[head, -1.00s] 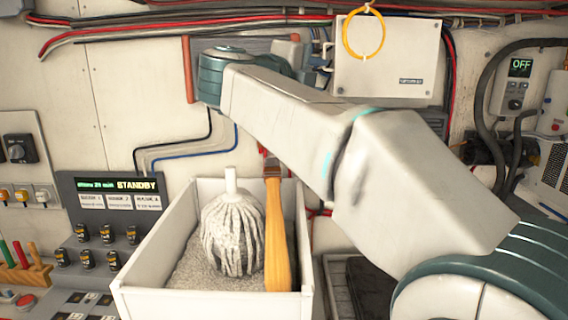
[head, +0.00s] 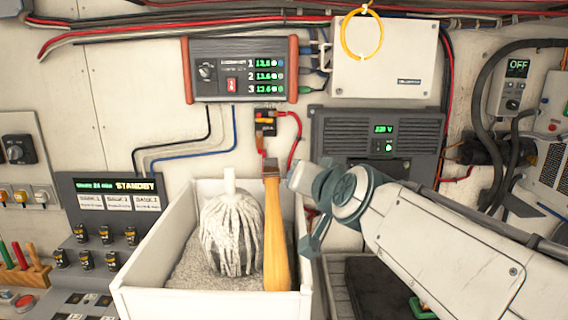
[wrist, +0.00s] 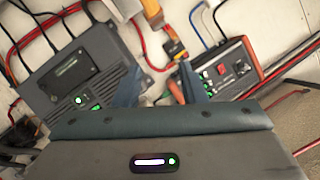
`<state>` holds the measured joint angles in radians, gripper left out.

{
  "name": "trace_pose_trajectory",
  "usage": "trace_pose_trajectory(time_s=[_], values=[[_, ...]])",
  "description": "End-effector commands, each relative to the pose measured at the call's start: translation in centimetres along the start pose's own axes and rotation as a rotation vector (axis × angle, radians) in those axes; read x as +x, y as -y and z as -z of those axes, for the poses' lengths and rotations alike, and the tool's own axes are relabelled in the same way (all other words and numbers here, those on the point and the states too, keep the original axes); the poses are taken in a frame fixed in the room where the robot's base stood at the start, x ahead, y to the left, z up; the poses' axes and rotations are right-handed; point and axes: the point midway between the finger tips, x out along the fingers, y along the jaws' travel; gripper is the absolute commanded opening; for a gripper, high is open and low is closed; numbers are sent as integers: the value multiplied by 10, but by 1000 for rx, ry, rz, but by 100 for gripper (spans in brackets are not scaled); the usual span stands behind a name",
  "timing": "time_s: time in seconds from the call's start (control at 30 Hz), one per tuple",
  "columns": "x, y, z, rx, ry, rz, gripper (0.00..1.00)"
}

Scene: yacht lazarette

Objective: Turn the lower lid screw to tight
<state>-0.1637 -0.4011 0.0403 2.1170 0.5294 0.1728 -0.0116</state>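A white lidded box (head: 385,60) is on the wall at upper right in the head view. A yellow ring hangs in front of its top edge. Its lid screws are too small to make out, so I cannot tell how the lower one is set. My gripper (wrist: 160,84) shows in the wrist view with its two teal fingers apart and nothing visible held between them. In the head view my arm's end is below the box, beside the white bin, apart from the lid. I cannot make out the box in the wrist view.
A grey inverter panel (head: 375,140) is below the box. A three-row battery display (head: 240,70) is to its left, with a small breaker (head: 265,122) and red cables beneath. A white bin (head: 215,304) holds a mop head and a wooden-handled tool.

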Motion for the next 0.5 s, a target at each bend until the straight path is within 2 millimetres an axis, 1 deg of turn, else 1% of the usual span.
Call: trace_pose_trajectory(time_s=[0.03,0.07,0.1,0.17,0.2,0.27,0.3,0.37,0.4,0.43,0.5], values=[[-10,-22,-28,-48,92,-46,38],[-17,-35,-45,-78,151,-73,38],[-27,-53,-68,-114,231,-112,38],[-44,-80,-101,-162,349,-174,38],[-57,-98,-122,-188,427,-216,38],[-79,-124,-151,-223,540,-280,38],[-95,-140,-169,-242,614,-323,38],[-119,-162,-193,-265,716,-384,38],[-134,-174,-207,-278,778,-423,38],[-145,-182,-216,-285,821,-450,38],[-136,-193,-235,-285,836,-451,38]])
